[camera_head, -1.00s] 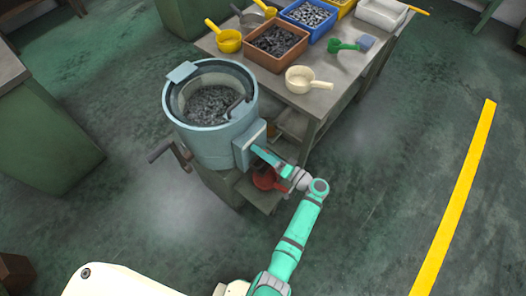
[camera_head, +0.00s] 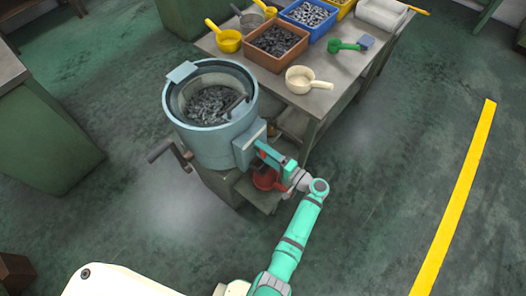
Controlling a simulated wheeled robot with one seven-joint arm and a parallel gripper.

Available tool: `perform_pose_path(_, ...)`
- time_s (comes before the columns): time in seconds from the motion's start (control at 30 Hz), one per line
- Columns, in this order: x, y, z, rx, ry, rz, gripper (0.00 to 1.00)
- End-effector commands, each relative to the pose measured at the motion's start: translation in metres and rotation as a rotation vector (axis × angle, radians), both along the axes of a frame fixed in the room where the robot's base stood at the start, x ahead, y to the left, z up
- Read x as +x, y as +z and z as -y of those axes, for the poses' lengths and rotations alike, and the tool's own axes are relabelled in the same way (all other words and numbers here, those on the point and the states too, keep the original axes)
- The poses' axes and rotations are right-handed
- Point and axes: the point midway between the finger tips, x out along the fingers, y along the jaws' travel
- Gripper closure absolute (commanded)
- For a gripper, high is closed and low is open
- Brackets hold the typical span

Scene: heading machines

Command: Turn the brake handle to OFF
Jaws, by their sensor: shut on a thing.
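The machine is a light blue round drum (camera_head: 206,150) with dark metal parts inside, standing on a green-grey base. A pale blue box (camera_head: 246,148) sticks out on the drum's right side. My gripper (camera_head: 262,150) is at the right face of this box, shut on a small red part that I take for the brake handle (camera_head: 263,154). Only a bit of the red shows, and the fingers hide the rest. Any OFF marking is too small to see.
A red scoop or pan (camera_head: 266,181) sits low under my gripper. A crank handle (camera_head: 160,151) sticks out left of the drum. The workbench (camera_head: 283,82) behind carries bins, yellow pans, a cream pan (camera_head: 306,79) and a green brush (camera_head: 343,45). The floor to the right is clear.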

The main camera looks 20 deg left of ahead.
Motion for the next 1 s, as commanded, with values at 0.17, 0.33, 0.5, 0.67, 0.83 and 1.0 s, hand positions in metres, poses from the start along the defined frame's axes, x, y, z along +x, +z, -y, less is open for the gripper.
perform_pose_path(0.17, -0.0016, -0.0010, -0.0007, 0.057, 0.004, -0.158, 0.55)
perform_pose_path(0.33, -0.0017, -0.0010, -0.0006, 0.110, 0.004, -0.306, 0.55)
perform_pose_path(0.5, -0.0016, -0.0010, -0.0006, 0.158, 0.004, -0.438, 0.55)
perform_pose_path(0.67, -0.0017, -0.0010, -0.0006, 0.194, 0.004, -0.538, 0.55)
perform_pose_path(0.83, -0.0018, -0.0010, -0.0008, 0.222, 0.004, -0.613, 0.55)
perform_pose_path(1.0, -0.0018, -0.0010, -0.0008, 0.237, 0.004, -0.655, 0.55)
